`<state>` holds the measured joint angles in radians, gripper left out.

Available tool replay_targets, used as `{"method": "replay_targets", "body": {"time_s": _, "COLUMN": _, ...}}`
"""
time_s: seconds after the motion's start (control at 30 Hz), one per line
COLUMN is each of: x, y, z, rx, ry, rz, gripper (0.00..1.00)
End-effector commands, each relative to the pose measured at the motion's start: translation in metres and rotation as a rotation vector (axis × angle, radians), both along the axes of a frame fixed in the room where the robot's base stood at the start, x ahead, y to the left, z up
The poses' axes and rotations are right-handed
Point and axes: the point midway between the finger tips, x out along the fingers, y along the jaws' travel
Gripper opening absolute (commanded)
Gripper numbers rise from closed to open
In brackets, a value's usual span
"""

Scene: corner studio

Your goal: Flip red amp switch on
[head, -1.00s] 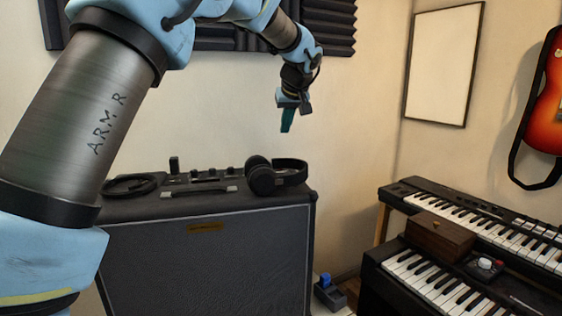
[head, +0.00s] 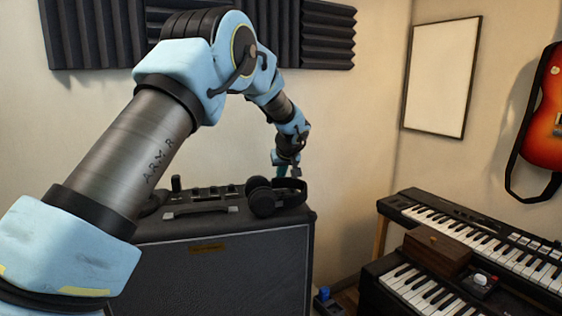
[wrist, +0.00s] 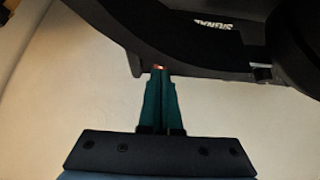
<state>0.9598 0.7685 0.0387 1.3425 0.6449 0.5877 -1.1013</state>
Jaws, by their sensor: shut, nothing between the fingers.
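The black amp (head: 225,265) stands at the lower middle of the head view, with a row of knobs and controls (head: 205,192) on its top. My gripper (head: 282,172) is above the amp's back right corner, behind the headphones. In the wrist view its teal fingers (wrist: 160,74) are together, with nothing between them. A small red glow (wrist: 158,67) shows right at the fingertips, by the edge of a dark part; it may be the red switch, but it is too small to tell its position. I cannot tell whether the fingers touch it.
Black headphones (head: 263,198) lie on the amp's top right, close to my gripper. A dark curved part with light lettering (wrist: 218,24) fills the wrist view's top. Keyboards (head: 470,225) with a wooden box (head: 437,250) stand at right. The wall behind is close.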

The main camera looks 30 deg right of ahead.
Motion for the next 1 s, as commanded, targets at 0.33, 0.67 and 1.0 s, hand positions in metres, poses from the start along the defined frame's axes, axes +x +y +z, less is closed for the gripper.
{"method": "replay_targets", "body": {"time_s": 0.33, "x": -0.001, "y": 0.0, "z": -0.006, "rx": -0.001, "ry": 0.0, "rz": 0.001, "gripper": 0.0}}
{"method": "replay_targets", "body": {"time_s": 0.67, "x": -0.003, "y": -0.001, "z": -0.016, "rx": -0.008, "ry": -0.028, "rz": -0.003, "gripper": 0.0}}
{"method": "replay_targets", "body": {"time_s": 1.0, "x": -0.003, "y": 0.0, "z": -0.012, "rx": -0.016, "ry": -0.058, "rz": -0.001, "gripper": 0.0}}
